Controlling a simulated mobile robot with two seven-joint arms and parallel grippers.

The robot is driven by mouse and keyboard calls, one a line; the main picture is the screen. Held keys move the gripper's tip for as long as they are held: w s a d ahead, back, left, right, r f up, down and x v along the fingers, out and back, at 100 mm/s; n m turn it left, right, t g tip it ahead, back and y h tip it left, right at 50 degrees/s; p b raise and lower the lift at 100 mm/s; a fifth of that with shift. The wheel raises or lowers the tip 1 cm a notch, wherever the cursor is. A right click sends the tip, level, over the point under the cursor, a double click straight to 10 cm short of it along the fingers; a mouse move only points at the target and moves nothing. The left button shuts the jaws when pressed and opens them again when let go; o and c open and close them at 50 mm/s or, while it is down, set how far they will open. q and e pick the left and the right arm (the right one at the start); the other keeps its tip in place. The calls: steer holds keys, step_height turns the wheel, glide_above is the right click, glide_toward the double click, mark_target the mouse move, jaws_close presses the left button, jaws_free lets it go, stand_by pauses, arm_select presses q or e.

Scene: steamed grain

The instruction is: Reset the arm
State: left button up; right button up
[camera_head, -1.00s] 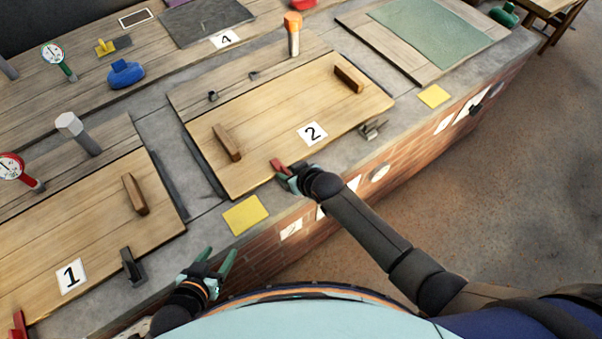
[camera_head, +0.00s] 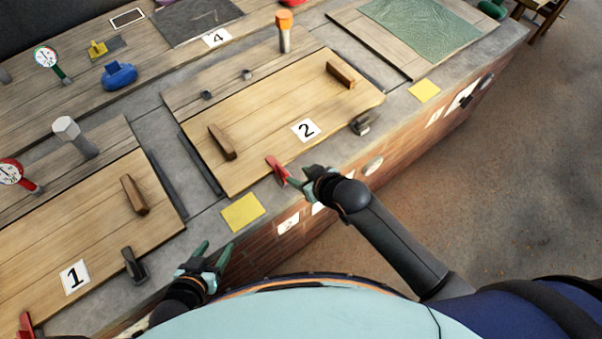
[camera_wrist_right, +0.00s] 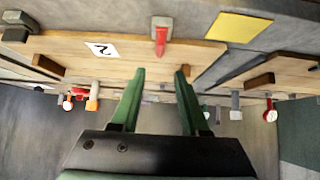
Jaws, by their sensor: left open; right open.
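My left gripper (camera_head: 212,262) is open and empty at the lower left, in front of the bench edge. My right gripper (camera_head: 298,184) is at the front edge of the board marked 2 (camera_head: 262,125). Its tips are close to a red lever (camera_head: 277,168) on that edge. In the right wrist view the green fingers (camera_wrist_right: 158,88) are spread with nothing between them. The red lever (camera_wrist_right: 161,42) shows beyond the fingertips there, apart from them.
The board marked 1 (camera_head: 75,235) lies at left, with a dark latch (camera_head: 133,264) on its front. Yellow squares (camera_head: 243,213) mark the stone bench edge. An orange-topped post (camera_head: 284,38) and a grey-topped post (camera_head: 72,135) stand behind the boards. Open floor (camera_head: 500,200) lies right.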

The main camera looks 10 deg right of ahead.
stand_by(0.4)
steer(key=s+d+f+m+t+h, duration=0.1)
steer(key=s+d+f+m+h, duration=0.1)
steer(key=s+d, duration=1)
step_height(320, 180, down, 3)
steer(key=shift+s+r+m+t, duration=0.15)
steer(key=shift+s+m+t, duration=0.15)
steer(key=shift+s+m, duration=0.7)
steer(key=shift+o, duration=0.2)
steer(key=shift+s, duration=0.1)
